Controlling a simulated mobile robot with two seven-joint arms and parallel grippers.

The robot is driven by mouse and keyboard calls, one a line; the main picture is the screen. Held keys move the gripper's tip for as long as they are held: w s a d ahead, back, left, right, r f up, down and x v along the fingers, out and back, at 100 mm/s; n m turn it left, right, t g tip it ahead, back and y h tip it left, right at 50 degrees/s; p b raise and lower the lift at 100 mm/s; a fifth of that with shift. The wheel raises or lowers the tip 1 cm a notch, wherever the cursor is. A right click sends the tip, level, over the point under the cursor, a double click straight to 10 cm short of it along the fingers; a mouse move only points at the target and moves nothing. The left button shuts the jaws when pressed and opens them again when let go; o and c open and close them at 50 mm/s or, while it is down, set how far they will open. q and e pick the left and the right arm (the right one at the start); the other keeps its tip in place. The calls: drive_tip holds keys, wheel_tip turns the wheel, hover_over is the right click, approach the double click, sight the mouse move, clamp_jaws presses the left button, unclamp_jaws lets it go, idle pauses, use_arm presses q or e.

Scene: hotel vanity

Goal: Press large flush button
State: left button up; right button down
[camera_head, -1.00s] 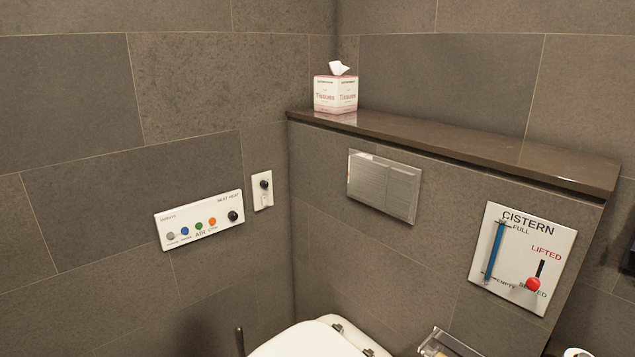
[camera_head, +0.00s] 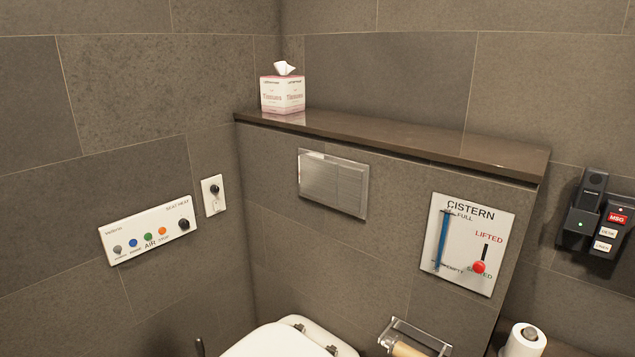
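The flush plate (camera_head: 333,183) is a silvery rectangle on the tiled wall below the ledge, above the toilet. It seems to have a wider section and a narrower one at its right, but the split between its buttons is faint. A cistern panel (camera_head: 468,243) to its right has a blue level bar near full and a red knob (camera_head: 479,267) low on its slider, by the lower label. The white toilet (camera_head: 290,340) shows at the bottom edge. Neither of my grippers is in view.
A tissue box (camera_head: 282,92) stands on the brown ledge (camera_head: 400,140). A button panel (camera_head: 150,230) and small switch (camera_head: 214,195) are on the left wall. A paper holder (camera_head: 415,337), a paper roll (camera_head: 524,340) and a wall phone (camera_head: 594,220) are at right. The wall before the plate is unobstructed.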

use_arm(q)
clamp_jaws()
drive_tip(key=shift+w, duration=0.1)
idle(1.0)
